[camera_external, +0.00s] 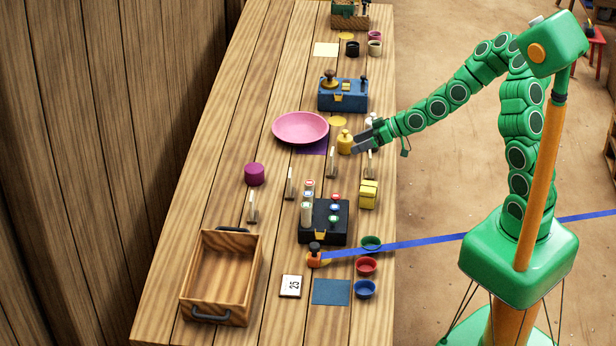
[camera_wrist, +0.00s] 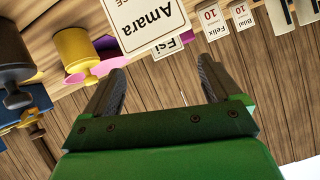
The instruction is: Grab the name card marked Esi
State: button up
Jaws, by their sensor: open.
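In the wrist view, the card marked Esi (camera_wrist: 178,47) is a small cream card with dark letters, seen upside down. It stands beyond my fingertips and is partly hidden behind the larger card marked Amara (camera_wrist: 147,17). My gripper (camera_wrist: 162,66) is open, with nothing between its fingers. In the outside view, my gripper (camera_external: 361,143) hangs over the table's right side, by a yellow weight (camera_external: 345,143). Several thin standing cards show nearly edge-on there, one of them (camera_external: 333,161) just below my gripper; I cannot read which is Esi.
Cards marked Felix (camera_wrist: 211,17) and Bilal (camera_wrist: 242,16) stand right of Esi in the wrist view. A pink plate (camera_external: 300,126) lies left of my gripper. A blue box (camera_external: 341,95) is behind it. A black box with pegs (camera_external: 324,222) and a wooden tray (camera_external: 189,288) are nearer the front.

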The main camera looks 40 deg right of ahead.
send_over(336, 170)
jog(key=s+d, duration=0.2)
jog(key=shift+w+a+f, duration=0.15)
jog(key=shift+f, duration=0.45)
jog(key=shift+w+a+f, duration=0.1)
jog(key=shift+f, duration=0.5)
jog(key=shift+x, duration=1.1)
jog(key=shift+w+r, duration=0.1)
jog(key=shift+c, duration=0.3)
grip_shut()
